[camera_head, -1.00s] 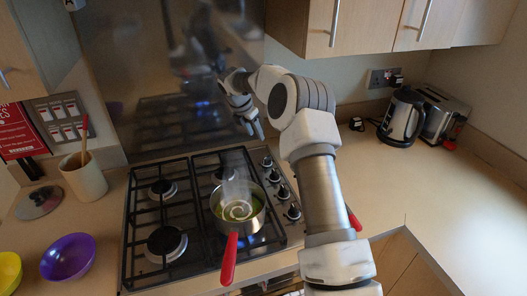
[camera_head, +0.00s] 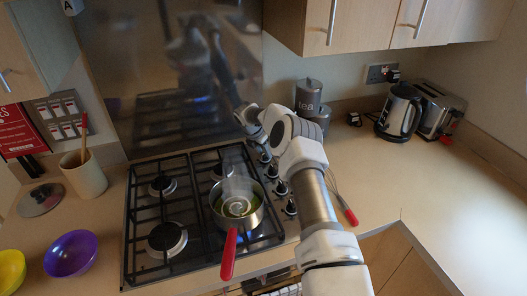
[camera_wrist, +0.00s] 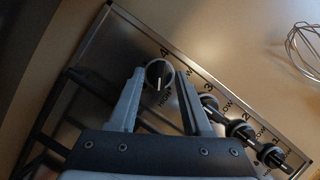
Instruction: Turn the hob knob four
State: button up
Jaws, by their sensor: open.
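The hob knob four (camera_wrist: 158,74) is a dark round knob with a pale pointer line, beside a printed "4" and "HIGH" in the wrist view. My gripper (camera_wrist: 160,79) is open, with one finger on each side of this knob. The left finger looks very close to it; I cannot tell whether it touches. Knobs three (camera_wrist: 209,104), two (camera_wrist: 240,130) and one (camera_wrist: 272,156) run in a row to the lower right. In the head view my gripper (camera_head: 254,142) is low at the far end of the knob row, mostly hidden behind my arm.
A steaming pan (camera_head: 250,218) with a red handle (camera_head: 230,254) stands on the hob (camera_head: 138,222), left of the knobs. A whisk (camera_head: 350,214) lies on the worktop to the right. Canisters (camera_head: 308,96) stand behind my arm.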

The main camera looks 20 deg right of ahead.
grip_shut()
